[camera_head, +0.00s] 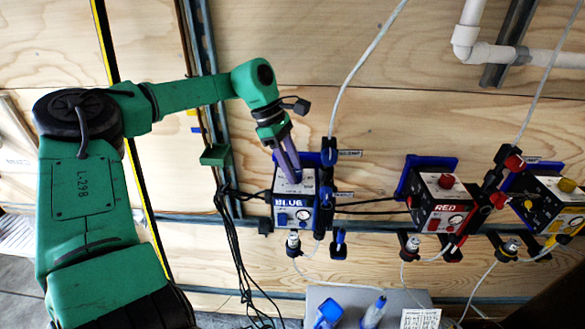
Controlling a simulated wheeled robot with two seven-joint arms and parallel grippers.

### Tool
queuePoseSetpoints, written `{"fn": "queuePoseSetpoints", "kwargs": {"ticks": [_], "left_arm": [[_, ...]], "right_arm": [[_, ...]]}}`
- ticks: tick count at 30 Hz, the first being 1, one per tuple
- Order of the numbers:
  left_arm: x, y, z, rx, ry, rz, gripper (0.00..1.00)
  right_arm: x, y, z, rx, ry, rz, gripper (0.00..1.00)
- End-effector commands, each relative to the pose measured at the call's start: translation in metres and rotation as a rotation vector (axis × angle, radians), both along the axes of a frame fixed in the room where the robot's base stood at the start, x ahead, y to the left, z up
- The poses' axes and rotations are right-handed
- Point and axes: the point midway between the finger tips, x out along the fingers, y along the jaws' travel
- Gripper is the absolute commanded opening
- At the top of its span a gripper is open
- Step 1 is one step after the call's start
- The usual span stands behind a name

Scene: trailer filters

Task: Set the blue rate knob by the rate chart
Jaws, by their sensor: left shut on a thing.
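The blue unit (294,217), a box with a white and blue front lettered BLUE, is mounted on the wooden wall near the middle. My left gripper (291,170) reaches down to the top of this box from the upper left. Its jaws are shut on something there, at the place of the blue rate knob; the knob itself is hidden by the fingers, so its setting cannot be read. A printed white sheet (420,319), perhaps the rate chart, shows at the bottom edge; its text is too small to read. My right gripper is not in view.
A red unit (440,207) and a yellow unit (557,200) hang to the right, with hoses and black clamps between. Black cables (236,255) hang left of the blue unit. A grey case (345,296) below carries blue items. White pipe (490,52) runs upper right.

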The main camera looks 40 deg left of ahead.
Motion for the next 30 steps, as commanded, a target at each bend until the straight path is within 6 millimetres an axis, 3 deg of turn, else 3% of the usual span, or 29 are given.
{"fn": "queuePoseSetpoints", "kwargs": {"ticks": [16, 17, 19, 30], "left_arm": [[-0.0004, 0.0001, -0.0007, 0.001, 0.003, -0.033, 0.0], [-0.0004, 0.0002, -0.0008, 0.001, 0.003, -0.033, 0.45], [-0.0004, 0.0001, -0.0007, 0.001, 0.003, -0.033, 0.71], [0.0, 0.0024, 0.0036, 0.001, -0.001, -0.031, 0.71]], "right_arm": [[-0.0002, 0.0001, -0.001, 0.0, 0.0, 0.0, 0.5], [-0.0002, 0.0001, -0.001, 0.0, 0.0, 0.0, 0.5], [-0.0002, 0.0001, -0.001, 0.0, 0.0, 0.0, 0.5], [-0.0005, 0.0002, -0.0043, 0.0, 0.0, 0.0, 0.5]]}}
